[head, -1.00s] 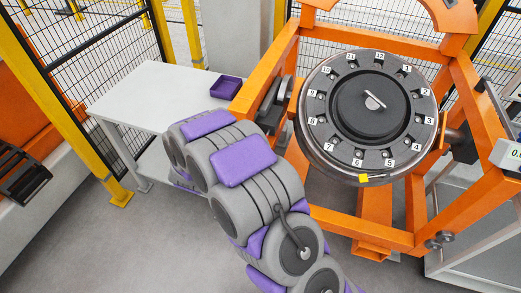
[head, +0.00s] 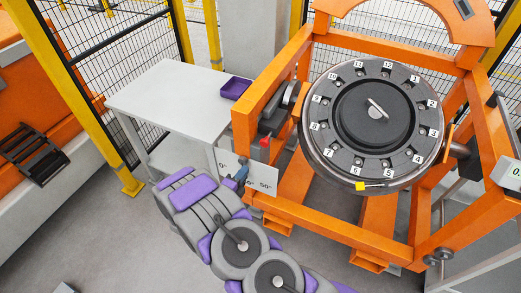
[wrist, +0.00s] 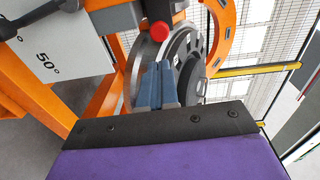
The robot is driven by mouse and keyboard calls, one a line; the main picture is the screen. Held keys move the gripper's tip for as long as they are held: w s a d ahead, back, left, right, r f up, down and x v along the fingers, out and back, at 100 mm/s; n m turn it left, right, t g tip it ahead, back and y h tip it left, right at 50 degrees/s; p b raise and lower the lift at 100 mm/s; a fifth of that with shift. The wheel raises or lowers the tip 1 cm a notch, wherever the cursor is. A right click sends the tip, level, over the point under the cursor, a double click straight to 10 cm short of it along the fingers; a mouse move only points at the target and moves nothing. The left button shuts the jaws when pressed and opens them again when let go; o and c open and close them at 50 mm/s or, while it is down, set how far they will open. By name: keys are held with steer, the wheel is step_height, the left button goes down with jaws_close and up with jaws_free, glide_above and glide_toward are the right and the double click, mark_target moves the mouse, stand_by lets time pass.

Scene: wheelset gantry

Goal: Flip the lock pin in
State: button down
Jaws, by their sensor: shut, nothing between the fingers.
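The lock pin appears to be the part with a red end (head: 264,142) on the left side of the orange gantry frame, above a white angle plate. In the wrist view its red end (wrist: 159,31) is at the top centre, just beyond my fingertips. My gripper (head: 242,172) is just left of the angle plate, below and left of the red end. In the wrist view my blue-grey fingers (wrist: 155,84) are together and empty. They look apart from the red end. The pin's shaft is hard to make out.
The angle plate (head: 262,183) is marked with degrees, partly hidden by my gripper. The orange gantry (head: 345,222) holds a numbered round wheel (head: 347,115). A white table (head: 165,100) with a purple tray (head: 235,88) stands behind left. Floor at lower left is mostly clear.

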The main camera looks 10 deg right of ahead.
mark_target(262, 143)
steer(key=shift+a, duration=0.2)
steer(key=shift+w, duration=0.15)
steer(key=b+x, duration=0.2)
steer(key=x, duration=1.1)
steer(key=shift+f, duration=0.15)
steer(key=shift+w+d, duration=0.3)
steer(key=shift+d, duration=0.1)
steer(key=x, duration=0.3)
steer(key=shift+w, duration=0.2)
steer(key=shift+w+d, duration=0.15)
steer(key=shift+w, duration=0.05)
steer(key=shift+r, duration=0.25)
